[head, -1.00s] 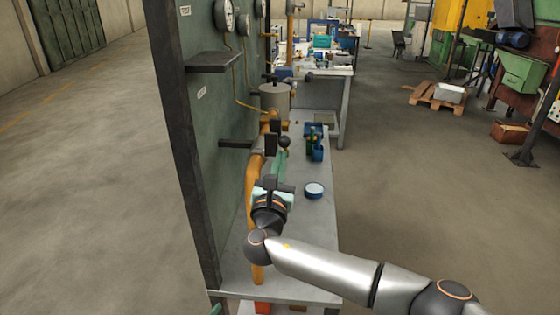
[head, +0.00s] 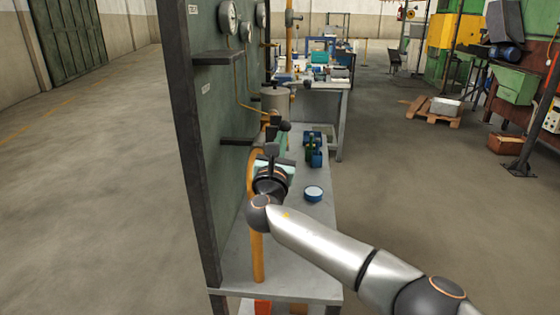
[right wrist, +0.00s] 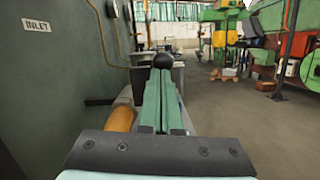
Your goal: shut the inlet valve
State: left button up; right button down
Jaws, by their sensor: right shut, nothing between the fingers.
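The inlet valve sits on the orange pipe by the green panel; its black ball knob (head: 284,126) shows just beyond my right gripper (head: 274,152). In the right wrist view the green fingers of my right gripper (right wrist: 162,82) are together and empty, pointing forward. The black knob (right wrist: 163,60) appears right at their tips; I cannot tell whether they touch. The valve body and lever are mostly hidden behind the gripper. An INLET label (right wrist: 37,25) is on the panel at left. My left gripper is not in view.
The orange pipe (head: 257,245) rises from the bench (head: 300,280) beside my wrist. A round blue-rimmed dish (head: 313,193) and a blue holder (head: 314,155) stand on the bench to the right. A grey cylinder (head: 275,98) is behind the valve.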

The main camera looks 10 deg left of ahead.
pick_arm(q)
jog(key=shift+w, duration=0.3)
pick_arm(e)
jog(key=shift+w, duration=0.4)
jog(key=shift+s, duration=0.15)
